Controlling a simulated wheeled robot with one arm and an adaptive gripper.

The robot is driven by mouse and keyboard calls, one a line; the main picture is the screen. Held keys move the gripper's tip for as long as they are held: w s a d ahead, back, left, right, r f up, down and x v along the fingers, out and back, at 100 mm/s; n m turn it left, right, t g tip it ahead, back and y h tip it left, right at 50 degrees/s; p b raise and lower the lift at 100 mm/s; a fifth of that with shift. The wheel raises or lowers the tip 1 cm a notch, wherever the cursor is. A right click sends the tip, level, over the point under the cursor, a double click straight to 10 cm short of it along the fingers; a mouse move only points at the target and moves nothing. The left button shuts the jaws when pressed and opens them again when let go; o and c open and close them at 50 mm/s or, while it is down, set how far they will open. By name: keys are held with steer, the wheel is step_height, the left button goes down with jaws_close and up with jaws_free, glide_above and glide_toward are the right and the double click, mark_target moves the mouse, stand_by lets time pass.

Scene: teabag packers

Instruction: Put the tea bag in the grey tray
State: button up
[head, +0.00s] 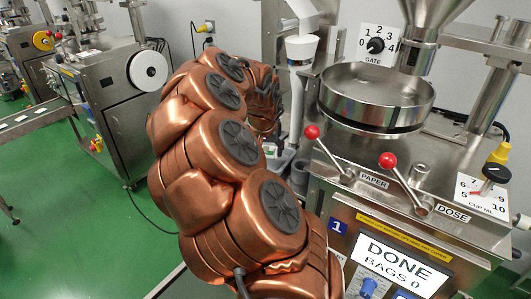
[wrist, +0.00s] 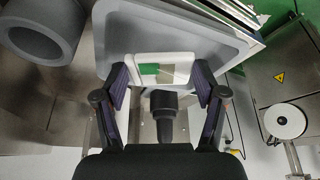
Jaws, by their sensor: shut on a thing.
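The tea bag (wrist: 180,68), a flat white packet with a green patch, shows in the middle of the wrist view. My gripper (wrist: 160,82) has one finger at each end of it and is shut on it. The grey tray (wrist: 190,20), with rounded corners, fills the view behind the tea bag. The tea bag overlaps the tray in the picture; I cannot tell how far apart they are. In the head view my copper arm hides my gripper and most of the area around it.
A steel packing machine (head: 395,190) with red-knobbed levers stands at the right, its screen reading DONE, BAGS 0. Another machine (head: 115,85) with a white reel stands at the left. A thick grey ring (wrist: 65,45) is left of the tray. Green floor (head: 60,200) is open at the left.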

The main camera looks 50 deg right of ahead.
mark_target(265, 152)
steer(key=shift+w+d, duration=0.5)
steer(key=shift+w, duration=0.05)
steer(key=shift+f+p, duration=0.65)
steer(key=shift+f, duration=1.2)
steer(key=shift+f, duration=0.15)
steer(key=o, duration=0.7)
steer(key=b+v, duration=0.2)
steer(key=v, duration=1)
steer(key=shift+r, duration=0.2)
